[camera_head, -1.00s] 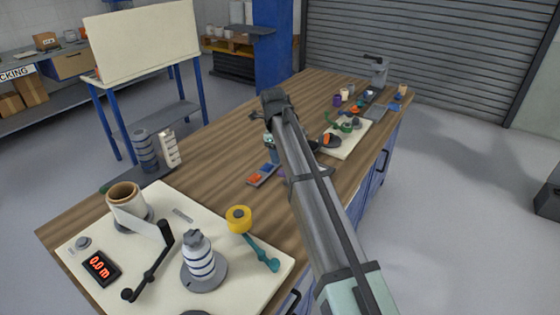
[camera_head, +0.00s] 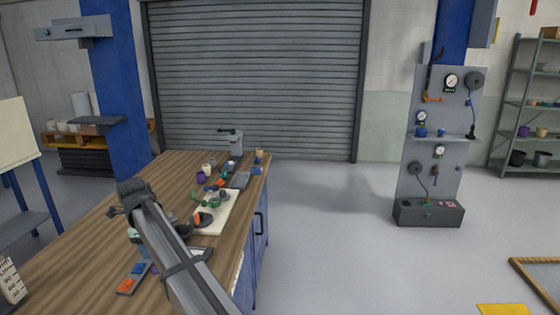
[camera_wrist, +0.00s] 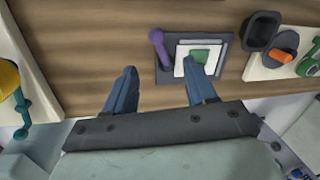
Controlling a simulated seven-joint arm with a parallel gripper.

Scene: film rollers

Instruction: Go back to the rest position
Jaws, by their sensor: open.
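My gripper (camera_wrist: 160,88) is open in the wrist view, its two blue fingers spread apart with nothing between them. It hangs over the front edge of the wooden workbench (camera_wrist: 85,50). A grey holder with a white and green square pad (camera_wrist: 199,58) and a purple-handled tool (camera_wrist: 157,38) lies on the bench just beyond the right finger. I cannot tell whether the finger touches it. In the head view my arm reaches over the wooden workbench (camera_head: 85,235) from the lower middle, and the fingers are not clearly seen.
A dark tray (camera_wrist: 262,30) and a cream board with an orange-knobbed part (camera_wrist: 285,54) lie right of the gripper. A vise (camera_head: 236,143) stands at the bench's far end. A gauge panel (camera_head: 432,135) stands at right, with open floor (camera_head: 335,235) between.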

